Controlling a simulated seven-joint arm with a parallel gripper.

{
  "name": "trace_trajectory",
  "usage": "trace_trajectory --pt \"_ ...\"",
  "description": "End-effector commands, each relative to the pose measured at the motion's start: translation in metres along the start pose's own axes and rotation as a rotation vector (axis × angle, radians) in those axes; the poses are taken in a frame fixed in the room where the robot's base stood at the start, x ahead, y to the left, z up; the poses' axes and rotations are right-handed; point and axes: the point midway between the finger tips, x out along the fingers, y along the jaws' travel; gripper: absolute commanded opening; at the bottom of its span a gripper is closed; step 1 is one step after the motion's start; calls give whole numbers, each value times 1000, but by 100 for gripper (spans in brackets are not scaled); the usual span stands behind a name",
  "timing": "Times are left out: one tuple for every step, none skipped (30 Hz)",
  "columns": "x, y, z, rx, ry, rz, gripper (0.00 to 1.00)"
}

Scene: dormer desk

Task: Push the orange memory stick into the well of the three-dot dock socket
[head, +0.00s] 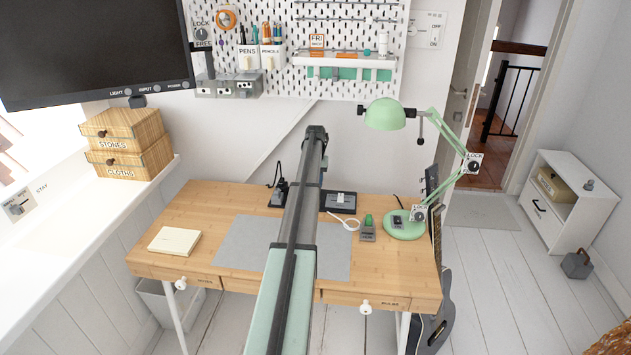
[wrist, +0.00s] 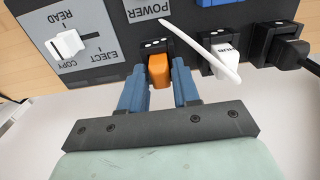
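The orange memory stick (wrist: 159,74) stands between the blue fingertips of my gripper (wrist: 159,82) in the wrist view, with both fingers close against its sides. The dark dock (wrist: 118,50) lies just beyond the fingers. The stick is at a dock socket marked with small white dots (wrist: 154,43); I cannot count them surely. The stick hides the well, so I cannot tell how deep it sits. In the head view my arm hides the gripper and the stick; part of the dark dock (head: 338,209) shows to the arm's right.
A white plug with a cable (wrist: 224,62) and a black plug (wrist: 291,53) occupy sockets to the right. A slider panel (wrist: 75,42) is at left. On the desk (head: 190,213) are a notepad (head: 174,241), a grey mat (head: 240,243) and a green lamp (head: 404,226).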

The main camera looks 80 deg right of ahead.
Motion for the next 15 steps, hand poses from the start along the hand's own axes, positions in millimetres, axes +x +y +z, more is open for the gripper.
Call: trace_trajectory --pt "0 0 0 0 0 0 36" --pt "0 0 0 0 0 0 39" --pt "0 0 0 0 0 0 43" --pt "0 0 0 0 0 0 46" --pt "0 0 0 0 0 0 49" --pt "0 0 0 0 0 0 50" --pt "0 0 0 0 0 0 50" --pt "0 0 0 0 0 0 50" --pt "0 0 0 0 0 0 50" --pt "0 0 0 0 0 0 50" --pt "0 0 0 0 0 0 50" --pt "0 0 0 0 0 0 50" --pt "-1 0 0 0 0 0 50" --pt "-2 0 0 0 0 0 50" --pt "-4 0 0 0 0 0 50"
